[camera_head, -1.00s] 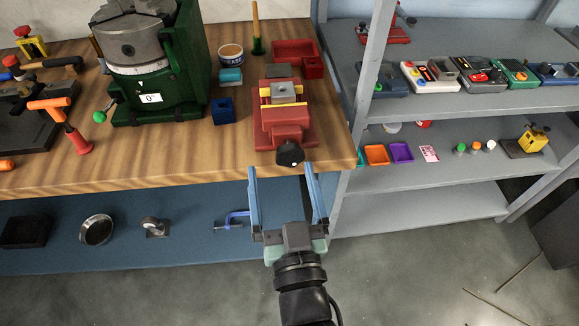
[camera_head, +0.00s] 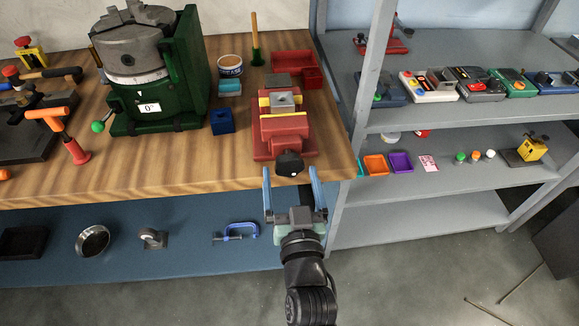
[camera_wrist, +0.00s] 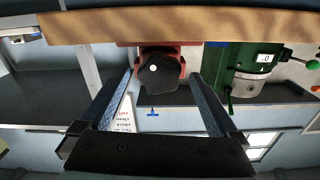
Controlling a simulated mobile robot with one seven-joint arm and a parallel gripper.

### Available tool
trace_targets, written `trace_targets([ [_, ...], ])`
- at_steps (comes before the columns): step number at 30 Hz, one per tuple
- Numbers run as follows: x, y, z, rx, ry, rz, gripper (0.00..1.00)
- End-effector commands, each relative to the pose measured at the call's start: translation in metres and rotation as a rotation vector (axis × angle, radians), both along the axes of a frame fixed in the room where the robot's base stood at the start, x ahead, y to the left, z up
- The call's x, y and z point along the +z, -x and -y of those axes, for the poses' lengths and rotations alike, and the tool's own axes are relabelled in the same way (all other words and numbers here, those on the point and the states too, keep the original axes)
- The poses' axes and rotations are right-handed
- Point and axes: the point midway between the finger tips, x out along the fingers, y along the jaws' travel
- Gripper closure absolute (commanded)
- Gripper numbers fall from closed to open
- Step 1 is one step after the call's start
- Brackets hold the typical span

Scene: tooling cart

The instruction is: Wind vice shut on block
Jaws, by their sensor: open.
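The red vice (camera_head: 281,126) stands at the front right of the wooden bench. A grey block (camera_head: 282,100) sits between its yellow-edged jaws. Its black knob (camera_head: 289,163) with a white dot faces the bench's front edge. My gripper (camera_head: 292,172) is open and empty, its two blue fingers pointing at the knob, one to each side in the picture. In the wrist view the knob (camera_wrist: 157,72) shows ahead between the fingertips (camera_wrist: 162,82). I cannot tell whether the fingers reach around it; no contact shows.
A green rotary fixture (camera_head: 155,80) and a small blue block (camera_head: 222,121) stand left of the vice. A red open bin (camera_head: 293,61) is behind it. The grey shelf's upright (camera_head: 368,75) is close on the right. Below the bench top, a blue clamp (camera_head: 240,231) lies on the lower shelf.

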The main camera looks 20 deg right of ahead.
Motion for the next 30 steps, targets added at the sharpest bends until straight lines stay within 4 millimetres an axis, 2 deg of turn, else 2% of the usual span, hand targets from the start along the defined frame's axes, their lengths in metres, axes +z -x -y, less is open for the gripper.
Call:
trace_targets([
  [6,0.000,-0.020,0.006,0.000,-0.001,0.001,0.04],
  [17,0.000,-0.024,0.007,0.000,0.000,0.000,0.04],
  [30,0.000,-0.023,0.007,0.000,0.000,0.000,0.81],
])
